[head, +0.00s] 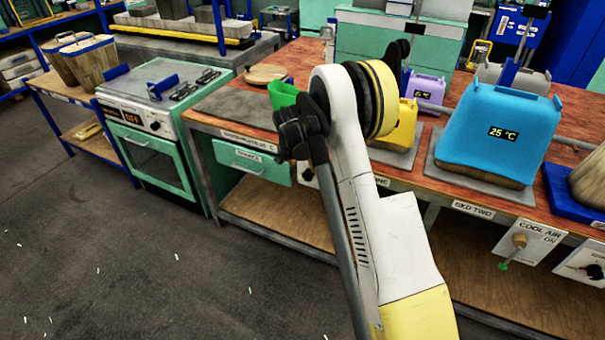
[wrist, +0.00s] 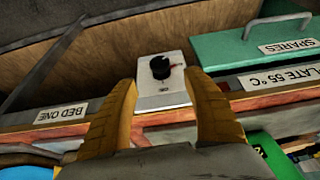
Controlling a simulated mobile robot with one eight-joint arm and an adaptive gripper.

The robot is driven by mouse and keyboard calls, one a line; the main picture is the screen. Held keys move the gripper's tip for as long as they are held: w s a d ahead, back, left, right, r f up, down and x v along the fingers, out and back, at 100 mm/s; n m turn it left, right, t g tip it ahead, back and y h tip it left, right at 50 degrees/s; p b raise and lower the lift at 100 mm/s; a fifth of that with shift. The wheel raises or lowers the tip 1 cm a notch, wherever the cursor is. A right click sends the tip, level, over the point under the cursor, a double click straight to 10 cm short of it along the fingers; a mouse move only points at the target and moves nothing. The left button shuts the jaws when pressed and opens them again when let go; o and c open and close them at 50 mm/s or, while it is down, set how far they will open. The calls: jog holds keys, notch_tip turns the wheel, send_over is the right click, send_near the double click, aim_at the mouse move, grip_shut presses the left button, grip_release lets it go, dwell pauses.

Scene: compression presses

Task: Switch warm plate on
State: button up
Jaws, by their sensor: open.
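A white switch panel (wrist: 172,98) with a black rotary knob (wrist: 159,67) shows in the wrist view, which looks upside down. A red mark is beside the knob; the small lettering below is unreadable. My gripper (wrist: 160,80) is open, its two yellow fingers on either side of the panel in the picture. The knob appears beyond the fingertips; I cannot tell the distance. In the head view, the panel (head: 307,176) is mostly hidden behind my arm. A grey plate (head: 232,103) lies on the bench above a label strip (head: 249,140) ending in 55 °C.
A green SPARES drawer (head: 252,162) is beside the panel. A yellow container (head: 402,128) and a blue 25 °C container (head: 497,130) stand farther right. An oven (head: 150,150) is at left. The floor in front is clear.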

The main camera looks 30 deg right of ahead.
aim_at(307, 174)
jog(key=b+x, duration=0.3)
jog(key=x, duration=0.6)
jog(key=shift+f, duration=0.2)
jog(key=c, duration=1.2)
